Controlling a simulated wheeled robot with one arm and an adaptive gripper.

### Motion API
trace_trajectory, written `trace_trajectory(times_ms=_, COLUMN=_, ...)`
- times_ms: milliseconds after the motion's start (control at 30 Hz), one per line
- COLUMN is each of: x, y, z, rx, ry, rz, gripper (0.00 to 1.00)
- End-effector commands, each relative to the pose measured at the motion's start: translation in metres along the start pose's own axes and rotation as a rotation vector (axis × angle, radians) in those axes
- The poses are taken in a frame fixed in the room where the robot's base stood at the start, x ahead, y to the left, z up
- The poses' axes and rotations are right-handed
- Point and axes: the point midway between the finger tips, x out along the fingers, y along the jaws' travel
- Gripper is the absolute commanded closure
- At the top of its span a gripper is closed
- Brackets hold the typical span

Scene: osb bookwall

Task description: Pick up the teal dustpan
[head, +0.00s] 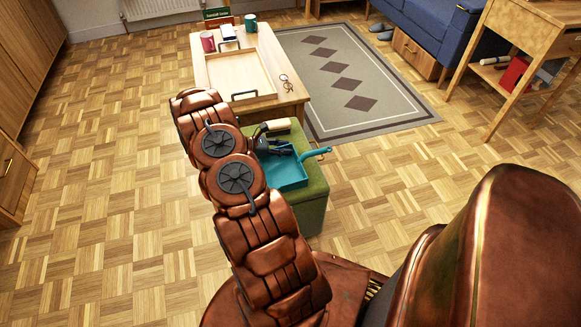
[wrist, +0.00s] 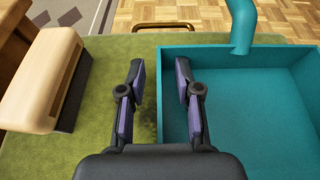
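The teal dustpan (head: 287,174) lies on a green upholstered stool, its handle (head: 317,153) pointing right in the head view. In the wrist view the dustpan (wrist: 245,100) fills the right side, with its handle at the top. My gripper (wrist: 160,66) is open and empty. In the wrist view the dustpan's left wall shows between the two fingers, the right finger over the pan and the left one over the stool. I cannot tell how far down the fingertips reach. In the head view my gripper (head: 268,146) is at the pan's far left edge.
A wooden brush (wrist: 42,78) with dark bristles lies left of my gripper on the green stool (head: 313,205). A low table (head: 285,107) with a wooden tray (head: 240,95), glasses (head: 286,83) and mugs stands behind. A blue sofa (head: 440,30) and a side table are at right. Open parquet lies left.

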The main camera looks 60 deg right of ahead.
Motion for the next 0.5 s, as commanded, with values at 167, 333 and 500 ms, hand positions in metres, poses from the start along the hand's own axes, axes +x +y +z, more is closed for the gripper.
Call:
trace_trajectory(times_ms=167, x=-0.0004, y=0.0001, z=0.0001, rx=0.0, ry=0.0, rz=0.0, gripper=0.8)
trace_trajectory(times_ms=333, x=-0.0004, y=0.0001, z=0.0001, rx=0.0, ry=0.0, rz=0.0, gripper=0.98)
trace_trajectory(times_ms=500, x=-0.0004, y=0.0001, z=0.0001, rx=0.001, ry=0.0, rz=0.0, gripper=1.0)
